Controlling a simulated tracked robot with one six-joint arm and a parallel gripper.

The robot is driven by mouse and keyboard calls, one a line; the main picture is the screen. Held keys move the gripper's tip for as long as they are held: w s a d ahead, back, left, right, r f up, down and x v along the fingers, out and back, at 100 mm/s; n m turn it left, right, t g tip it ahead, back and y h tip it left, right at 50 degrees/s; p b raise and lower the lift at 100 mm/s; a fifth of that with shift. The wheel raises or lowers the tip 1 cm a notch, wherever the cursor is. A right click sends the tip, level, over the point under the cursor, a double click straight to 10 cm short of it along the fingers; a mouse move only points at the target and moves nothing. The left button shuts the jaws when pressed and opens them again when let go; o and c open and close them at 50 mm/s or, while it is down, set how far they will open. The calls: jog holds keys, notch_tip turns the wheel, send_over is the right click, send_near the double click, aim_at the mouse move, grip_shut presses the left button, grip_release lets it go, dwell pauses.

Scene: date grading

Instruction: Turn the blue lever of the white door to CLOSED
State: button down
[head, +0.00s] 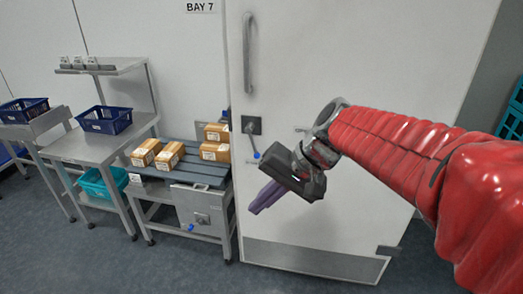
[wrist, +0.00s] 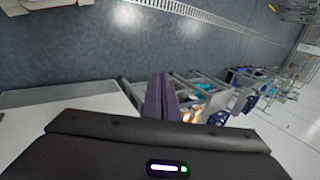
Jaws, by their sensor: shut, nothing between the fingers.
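The white door (head: 330,60) fills the middle of the head view. A dark square plate (head: 251,125) sits at its left side, below the long handle. A thin lever with a blue tip (head: 257,155) hangs down from this plate, leaning slightly right. No CLOSED marking is readable. My gripper (head: 259,206) is shut and empty, its purple fingers pointing down and left in front of the door. Its dark body is just right of and below the blue tip; I cannot tell whether they touch. In the wrist view the shut fingers (wrist: 158,98) show, but I cannot make out the lever.
A slatted bench (head: 205,172) with several orange-brown boxes stands left of the door. A grey box (head: 195,207) with another blue-tipped lever (head: 190,228) is on its front. A steel table (head: 85,148) holds a blue basket (head: 104,120). The grey floor (head: 110,265) in front is clear.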

jog(key=s+d+f+n+t+h, duration=0.3)
jog(key=s+d+h, duration=0.3)
jog(key=s+d, duration=0.7)
jog(key=shift+s+d+t+h, duration=0.2)
jog(key=shift+d+t+h, duration=0.1)
